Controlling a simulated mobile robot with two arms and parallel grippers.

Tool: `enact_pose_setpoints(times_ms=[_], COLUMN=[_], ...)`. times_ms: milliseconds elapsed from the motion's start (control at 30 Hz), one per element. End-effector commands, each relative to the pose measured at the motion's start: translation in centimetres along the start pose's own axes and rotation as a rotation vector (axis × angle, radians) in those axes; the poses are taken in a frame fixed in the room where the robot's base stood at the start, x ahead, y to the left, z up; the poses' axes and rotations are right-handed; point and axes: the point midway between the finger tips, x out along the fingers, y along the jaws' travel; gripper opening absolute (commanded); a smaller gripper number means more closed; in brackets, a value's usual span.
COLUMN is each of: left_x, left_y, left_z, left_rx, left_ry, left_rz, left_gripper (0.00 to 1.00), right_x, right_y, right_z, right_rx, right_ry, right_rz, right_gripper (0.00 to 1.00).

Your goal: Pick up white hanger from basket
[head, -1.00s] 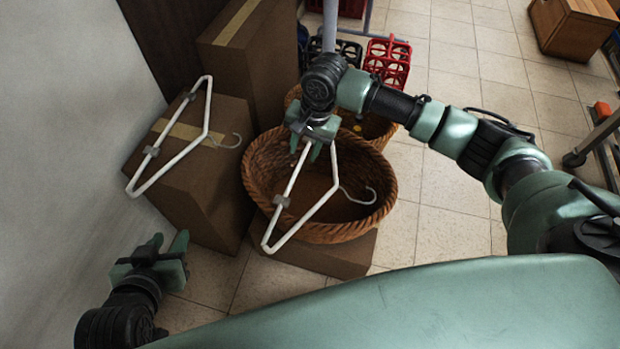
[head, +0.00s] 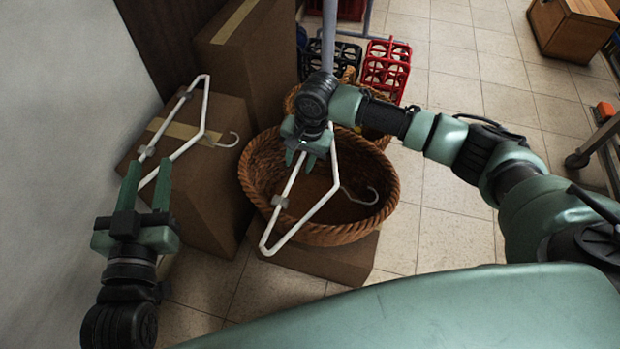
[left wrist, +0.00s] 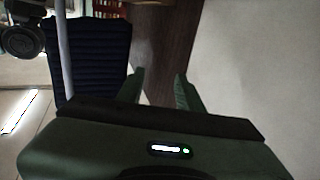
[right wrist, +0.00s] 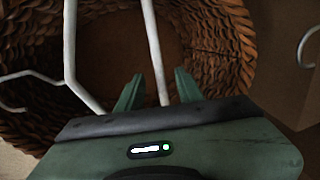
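A white hanger (head: 319,207) with a grey clip and a hook leans in the round wicker basket (head: 385,208), its near end over the front rim. My right gripper (head: 299,161) is open above the basket at the hanger's upper part. In the right wrist view a white hanger bar (right wrist: 153,45) runs between its parted fingers; I see no grip on it. A second white hanger (head: 205,110) lies on a cardboard box at the left. My left gripper (head: 147,172) is open and empty, raised in front of that box.
The cardboard box (head: 207,185) stands left of the basket, with a taller box (head: 245,62) behind. The basket rests on a low box (head: 335,262). Red (head: 387,68) and dark crates are behind.

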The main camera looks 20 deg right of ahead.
Motion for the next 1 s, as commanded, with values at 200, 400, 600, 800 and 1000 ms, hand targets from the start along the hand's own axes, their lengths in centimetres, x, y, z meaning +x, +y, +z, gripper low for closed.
enact_pose_setpoints(times_ms=[200,400,600,800,1000], left_x=[0.0,0.0,0.0,0.0,-0.6], left_y=[0.0,0.0,0.0,0.0,-0.5], left_z=[0.0,0.0,0.0,0.2,2.7], left_rx=[0.0,0.0,0.0,0.0,0.002], left_ry=[0.0,0.0,0.0,-0.019,-0.152], left_rz=[0.0,0.0,0.0,0.0,-0.01], left_gripper=[0.36,0.36,0.36,0.36,0.36], right_x=[0.0,0.0,0.0,-0.3,-1.3], right_y=[0.0,0.0,0.0,-0.1,-0.3], right_z=[0.0,0.0,0.0,0.0,0.0], right_rx=[0.0,0.0,0.0,0.0,0.001], right_ry=[0.0,0.0,0.0,0.0,0.0], right_rz=[0.0,0.0,0.0,-0.001,-0.001], right_gripper=[0.28,0.0,0.0,0.0,0.0])
